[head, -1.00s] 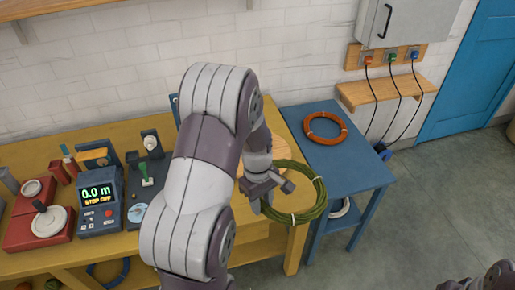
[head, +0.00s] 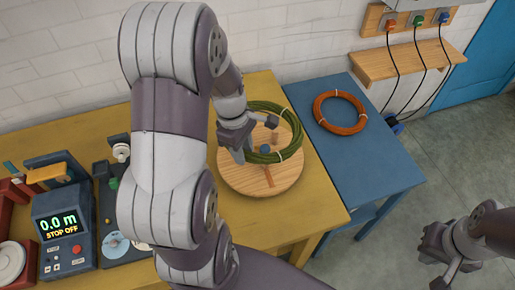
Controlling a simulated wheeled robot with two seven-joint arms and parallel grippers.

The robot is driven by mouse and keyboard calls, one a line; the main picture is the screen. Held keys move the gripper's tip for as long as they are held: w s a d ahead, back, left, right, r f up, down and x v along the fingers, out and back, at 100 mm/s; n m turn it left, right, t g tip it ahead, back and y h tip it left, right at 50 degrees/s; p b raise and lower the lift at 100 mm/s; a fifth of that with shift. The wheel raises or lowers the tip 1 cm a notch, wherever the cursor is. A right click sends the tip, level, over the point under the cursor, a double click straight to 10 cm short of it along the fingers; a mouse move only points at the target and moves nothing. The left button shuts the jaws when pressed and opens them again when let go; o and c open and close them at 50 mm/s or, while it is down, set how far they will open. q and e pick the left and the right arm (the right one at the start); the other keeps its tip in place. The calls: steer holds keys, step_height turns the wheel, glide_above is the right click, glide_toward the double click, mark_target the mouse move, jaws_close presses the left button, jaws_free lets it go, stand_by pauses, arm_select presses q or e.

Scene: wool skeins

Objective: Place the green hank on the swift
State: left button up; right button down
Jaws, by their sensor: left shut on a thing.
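The green hank (head: 292,147) is a coiled ring in the middle of the head view. My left gripper (head: 250,140) is shut on its left side. The hank is over the back part of a round wooden disc (head: 240,182), which I take to be the swift, on the yellow table. I cannot tell whether the hank touches the disc. The arm and hand hide part of both. My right gripper (head: 440,264) is at the lower right, away from the tables, its opening unclear.
An orange hank (head: 340,94) lies on the blue side table (head: 375,165), right of the yellow table (head: 298,215). A meter box (head: 64,228) reading 0.0 m and other devices stand at the left. A wall shelf (head: 405,65) with hanging cables is behind.

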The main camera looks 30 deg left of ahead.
arm_select(q)
steer(key=shift+f+b, duration=0.35)
steer(key=shift+f, duration=0.35)
step_height(320, 180, down, 10)
steer(key=shift+s+d+r+b, duration=0.1)
steer(key=shift+s+r+b, duration=0.1)
steer(key=shift+b, duration=0.6)
steer(key=shift+w+f, duration=0.1)
steer(key=shift+w, duration=0.05)
arm_select(e)
step_height(320, 180, down, 3)
arm_select(q)
steer(key=o, duration=1.1)
arm_select(e)
steer(key=shift+s, duration=0.1)
